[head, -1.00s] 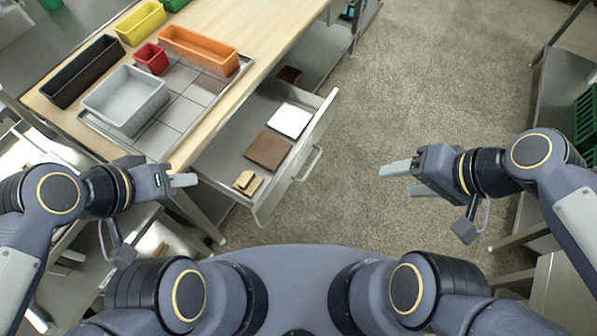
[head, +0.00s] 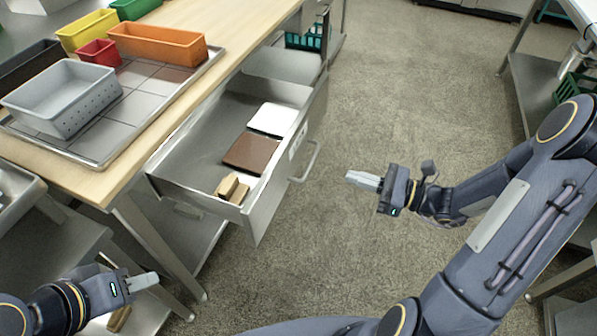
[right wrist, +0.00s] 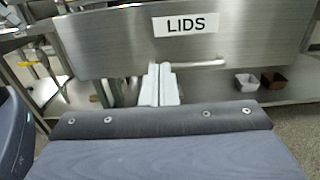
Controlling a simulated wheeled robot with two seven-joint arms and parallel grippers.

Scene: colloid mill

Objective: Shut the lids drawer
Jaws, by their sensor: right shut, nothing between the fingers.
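The lids drawer (head: 255,210) is pulled out from under the wooden worktable. It holds a white square lid (head: 273,119), a brown square lid (head: 250,153) and small tan blocks (head: 231,188). Its front, labelled LIDS, fills the upper right wrist view (right wrist: 240,45), and its bar handle (head: 311,160) faces right. My right gripper (head: 352,177) is shut and empty, a little right of the handle, apart from it in the head view. It points at the drawer front in the right wrist view (right wrist: 160,72). My left gripper (head: 155,279) is low at the left, below the table; its fingers appear together.
The worktable (head: 140,125) carries a metal tray with grey, black, red, orange, yellow and green bins. A table leg (head: 160,245) stands near my left gripper. Steel shelving (head: 535,85) stands at the far right.

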